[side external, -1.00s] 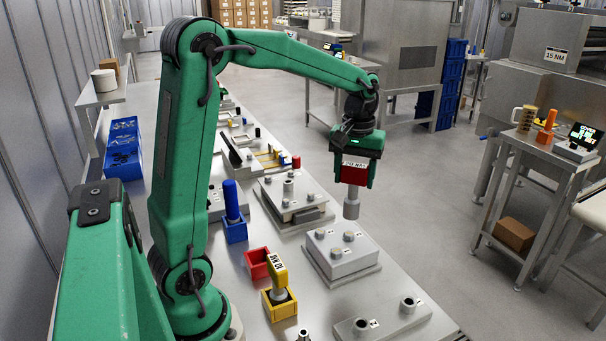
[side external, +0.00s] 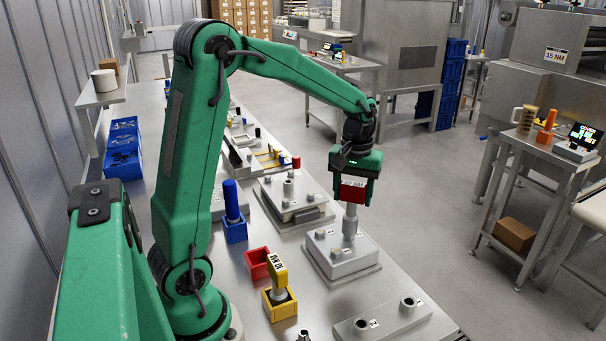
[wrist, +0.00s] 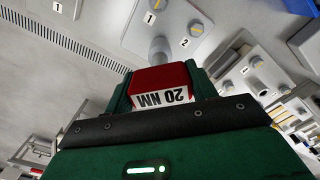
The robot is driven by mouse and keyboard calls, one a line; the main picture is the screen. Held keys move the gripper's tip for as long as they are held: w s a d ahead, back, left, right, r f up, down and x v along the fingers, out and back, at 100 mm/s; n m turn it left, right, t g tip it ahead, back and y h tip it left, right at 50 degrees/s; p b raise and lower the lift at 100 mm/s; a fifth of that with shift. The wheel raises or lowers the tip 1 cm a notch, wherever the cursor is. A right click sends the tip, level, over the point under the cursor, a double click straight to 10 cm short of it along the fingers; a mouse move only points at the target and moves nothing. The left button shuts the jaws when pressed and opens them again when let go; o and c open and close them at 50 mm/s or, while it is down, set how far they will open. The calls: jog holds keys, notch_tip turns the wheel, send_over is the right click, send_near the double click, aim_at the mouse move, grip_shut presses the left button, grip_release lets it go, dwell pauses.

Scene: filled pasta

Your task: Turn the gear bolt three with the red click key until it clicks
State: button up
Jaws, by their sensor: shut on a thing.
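The red click key (side external: 352,195), labelled 20 NM, is held upright in my gripper (side external: 356,183), which is shut on it. Its red body (wrist: 160,78) sits between the fingers (wrist: 163,88) in the wrist view. Its grey socket points down at the grey block (side external: 350,268) with several bolts, over the bolt at the block's right back. The socket hides that bolt, and I cannot tell whether it is fully seated. In the wrist view, the block (wrist: 178,10) shows labels 1 and 2 beside bolts with yellow marks; no label 3 is readable.
An empty red holder (side external: 257,262) stands left of the block. A yellow key (side external: 279,275) stands in a yellow holder (side external: 280,308), and a blue key (side external: 231,200) in a blue holder (side external: 235,231).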

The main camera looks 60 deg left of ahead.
aim_at(354, 184)
jog(key=shift+f, duration=0.85)
dwell(1.2)
jog(key=shift+m, duration=3.9)
jog(key=shift+r, duration=0.2)
jog(key=shift+r, duration=2.3)
